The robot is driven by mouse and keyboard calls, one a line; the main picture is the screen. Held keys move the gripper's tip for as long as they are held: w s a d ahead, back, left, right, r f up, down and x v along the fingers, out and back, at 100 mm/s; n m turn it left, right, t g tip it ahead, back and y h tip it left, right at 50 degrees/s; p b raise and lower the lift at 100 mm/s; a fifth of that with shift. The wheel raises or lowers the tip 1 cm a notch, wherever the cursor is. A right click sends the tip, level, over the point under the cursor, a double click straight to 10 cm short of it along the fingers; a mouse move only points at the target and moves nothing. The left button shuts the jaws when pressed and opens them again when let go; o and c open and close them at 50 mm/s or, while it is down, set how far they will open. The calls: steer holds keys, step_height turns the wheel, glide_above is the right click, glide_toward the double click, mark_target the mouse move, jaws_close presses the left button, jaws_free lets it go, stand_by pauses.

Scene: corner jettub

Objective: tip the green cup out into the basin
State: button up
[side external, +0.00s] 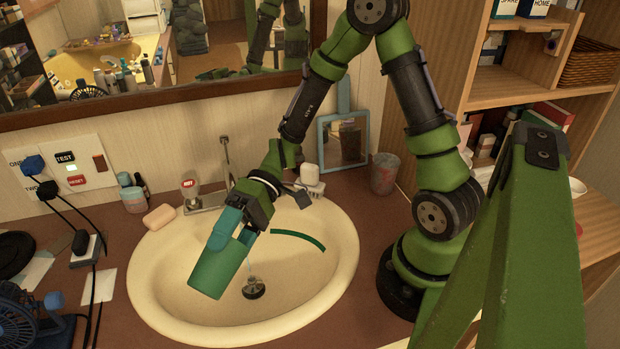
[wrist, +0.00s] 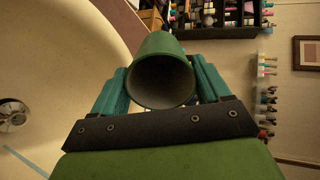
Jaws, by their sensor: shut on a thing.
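My gripper (side external: 236,230) hangs over the basin, its teal fingers shut on the sides of the green cup (side external: 212,275). The cup is steeply tilted, with its far end pointing down and left over the left part of the basin (side external: 325,285). In the wrist view the cup (wrist: 165,43) sits between the two fingers (wrist: 160,85), and a dark round end faces the camera. The drain (side external: 254,288) lies below and right of the cup.
A dark green curved strip (side external: 299,240) lies on the basin's inner back right. Soap (side external: 159,217) and a jar (side external: 134,199) are at left, a tumbler (side external: 384,174) at right.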

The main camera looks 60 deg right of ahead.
steer(key=shift+d+r+y, duration=0.8)
steer(key=shift+r+y, duration=0.1)
steer(key=shift+r, duration=0.05)
steer(key=shift+d+r+y, duration=0.25)
steer(key=shift+r+y, duration=0.5)
steer(key=shift+y, duration=0.1)
steer(key=shift+d+r+y, duration=0.25)
steer(key=shift+r+y, duration=0.5)
steer(key=shift+y, duration=0.05)
steer(key=shift+d+r+y, duration=0.25)
steer(key=shift+r+y, duration=0.5)
steer(key=shift+y, duration=0.1)
stand_by(1.0)
steer(key=shift+w+d+r+y, duration=0.1)
steer(key=shift+d+r+y, duration=0.2)
steer(key=shift+r+y, duration=0.55)
steer(key=shift+d+r+y, duration=0.25)
steer(key=shift+r+y, duration=0.35)
steer(key=shift+y, duration=0.35)
stand_by(0.5)
steer(key=shift+g+y, duration=0.3)
stand_by(1.0)
